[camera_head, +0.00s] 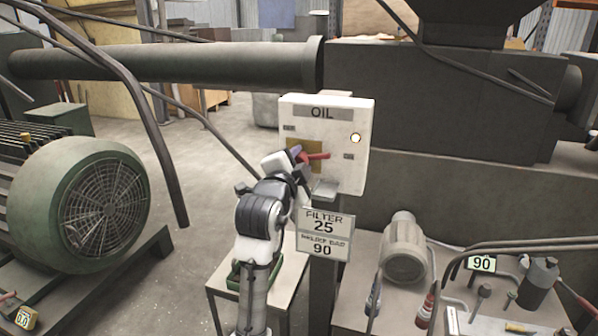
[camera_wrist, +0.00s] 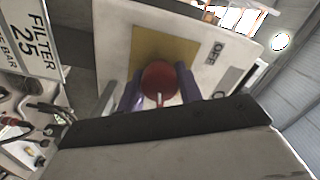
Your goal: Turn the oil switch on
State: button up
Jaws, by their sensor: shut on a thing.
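A white control box (camera_head: 325,118) marked OIL stands at the middle of the head view. A red switch handle (camera_head: 318,156) sits on its yellow plate (camera_head: 295,146) and points to the right, toward a small label. The wrist view shows the red handle (camera_wrist: 158,76) nearly end-on against the yellow plate (camera_wrist: 165,45), with an OFF label (camera_wrist: 213,53) beside it. My gripper (camera_wrist: 160,80) has its purple fingers on both sides of the handle, shut on it. In the head view my gripper (camera_head: 300,156) partly hides the handle's base and the plate.
A round lamp (camera_head: 355,138) on the box looks bright. A FILTER 25 sign (camera_head: 325,232) hangs below the box. A large pipe (camera_head: 170,62) runs behind, and a green motor (camera_head: 80,195) stands left. A cluttered workbench (camera_head: 395,300) is at lower right. Concrete floor lies open between motor and box.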

jog(key=shift+f+m+b, duration=0.15)
jog(key=shift+m+b, duration=0.6)
jog(key=shift+m, duration=0.55)
jog(key=o, duration=1)
jog(key=b+v, duration=0.1)
jog(key=v, duration=1.3)
